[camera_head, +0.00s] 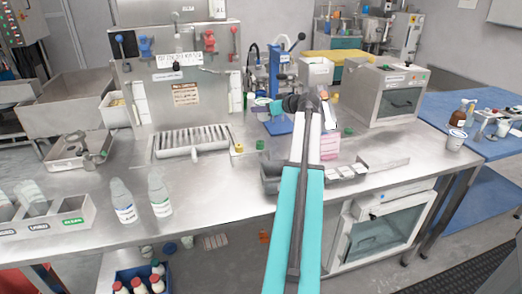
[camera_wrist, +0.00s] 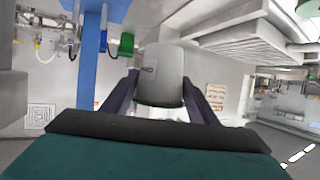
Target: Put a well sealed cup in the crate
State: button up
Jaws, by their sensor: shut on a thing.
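My gripper (camera_wrist: 160,100) is shut on a grey, cup-like cylinder (camera_wrist: 162,72), with a dark finger on each side of it. Whether the cylinder is sealed cannot be told. In the head view my arm reaches over the steel bench, and its end is near the blue press stand (camera_head: 280,68); the held thing is hard to make out there. A blue crate (camera_head: 123,272) holding several red-capped bottles sits low under the bench at the bottom left.
Two clear bottles (camera_head: 160,195) stand at the bench's front left beside a grey divided tray (camera_head: 70,217). A grey box machine (camera_head: 385,92) stands at the back right. A blue table (camera_head: 480,145) with bottles lies right. The bench front between the bottles and my arm is clear.

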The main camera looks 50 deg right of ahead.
aim_at(264, 120)
jog(key=shift+f, duration=3.1)
jog(key=shift+f, duration=1.85)
jog(key=shift+f, duration=0.15)
jog(key=o, duration=1.1)
jog(key=shift+o, duration=0.2)
jog(key=v, duration=1.2)
